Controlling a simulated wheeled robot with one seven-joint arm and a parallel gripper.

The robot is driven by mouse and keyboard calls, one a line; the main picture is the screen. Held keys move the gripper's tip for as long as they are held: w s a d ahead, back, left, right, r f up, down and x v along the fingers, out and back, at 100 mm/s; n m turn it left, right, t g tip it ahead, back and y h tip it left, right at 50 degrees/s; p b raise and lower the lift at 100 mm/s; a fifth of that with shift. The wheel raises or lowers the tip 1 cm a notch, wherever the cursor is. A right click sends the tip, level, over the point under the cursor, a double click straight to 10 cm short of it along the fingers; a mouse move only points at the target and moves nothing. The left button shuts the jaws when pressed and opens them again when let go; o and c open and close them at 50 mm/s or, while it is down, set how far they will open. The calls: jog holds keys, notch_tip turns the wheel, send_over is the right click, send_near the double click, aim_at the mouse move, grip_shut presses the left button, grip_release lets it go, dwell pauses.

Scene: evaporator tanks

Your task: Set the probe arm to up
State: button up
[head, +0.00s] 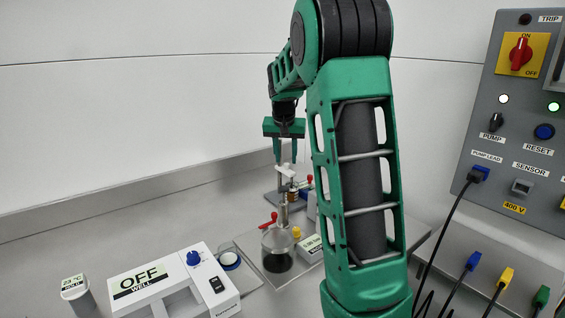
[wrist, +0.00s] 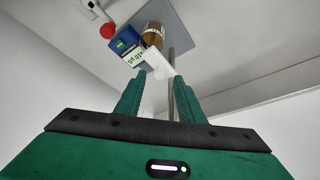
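A white arm (head: 286,170), which looks like the probe arm, sits near the top of a metal post on a stand at the back of the bench. It also shows in the wrist view (wrist: 158,62), at the fingertips. My gripper (head: 285,160) points down right at this white arm. Its two green fingers are apart, as the wrist view (wrist: 160,78) shows, with the white arm at or between the tips. I cannot tell whether a finger touches it. The gripper hides part of the stand from the wrist view.
A glass vessel with dark contents (head: 277,251) stands in front of the stand. A brown bottle (wrist: 153,33) and a blue box with a display (wrist: 124,40) are near the post. A white unit reading OFF (head: 143,281) is front left. A grey control panel (head: 520,120) is at right.

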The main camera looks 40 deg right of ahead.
jog(key=shift+x, duration=1.05)
